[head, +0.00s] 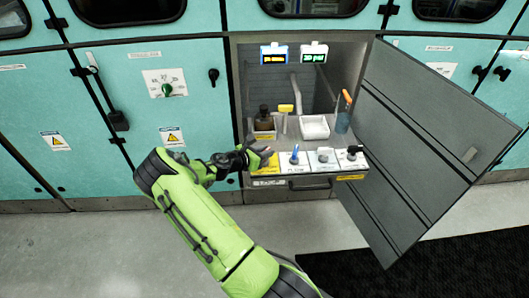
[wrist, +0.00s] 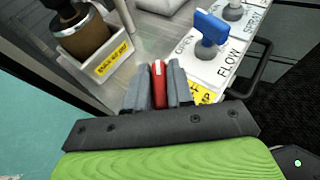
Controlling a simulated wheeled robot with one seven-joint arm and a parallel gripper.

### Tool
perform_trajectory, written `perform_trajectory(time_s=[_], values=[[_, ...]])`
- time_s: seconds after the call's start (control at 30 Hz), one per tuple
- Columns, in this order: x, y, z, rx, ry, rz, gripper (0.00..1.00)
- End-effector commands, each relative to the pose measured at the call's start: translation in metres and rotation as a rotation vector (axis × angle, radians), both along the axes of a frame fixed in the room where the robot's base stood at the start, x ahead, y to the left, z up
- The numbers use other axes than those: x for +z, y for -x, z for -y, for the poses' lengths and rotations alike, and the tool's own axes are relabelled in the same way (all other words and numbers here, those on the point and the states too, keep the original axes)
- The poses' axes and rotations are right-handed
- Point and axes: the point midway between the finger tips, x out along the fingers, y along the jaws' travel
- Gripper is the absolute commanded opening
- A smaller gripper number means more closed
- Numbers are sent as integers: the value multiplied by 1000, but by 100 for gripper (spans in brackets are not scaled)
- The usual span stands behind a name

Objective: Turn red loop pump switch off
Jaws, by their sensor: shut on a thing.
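The red loop pump switch shows as a red handle (wrist: 158,84) in the wrist view, between the two grey fingers of my gripper (wrist: 158,88). The fingers are shut on it from both sides. Its base is hidden by the fingers, and a yellow label (wrist: 203,95) shows partly beside it. In the head view my gripper (head: 263,157) is at the left end of the switch row and hides the red switch there.
A blue-handled switch (wrist: 211,27) on a white FLOW plate stands close to the right, with more knobs (head: 323,156) beyond. A brown bottle (head: 264,118) in a holder and a white tray (head: 314,127) stand behind. An open grey door (head: 425,130) is at right.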

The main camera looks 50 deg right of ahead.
Motion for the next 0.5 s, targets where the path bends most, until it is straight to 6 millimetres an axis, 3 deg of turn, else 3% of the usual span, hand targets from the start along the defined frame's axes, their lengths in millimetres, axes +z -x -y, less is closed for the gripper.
perform_trajectory(time_s=[0.5], values=[[-4,-2,1,-463,3,2,0]])
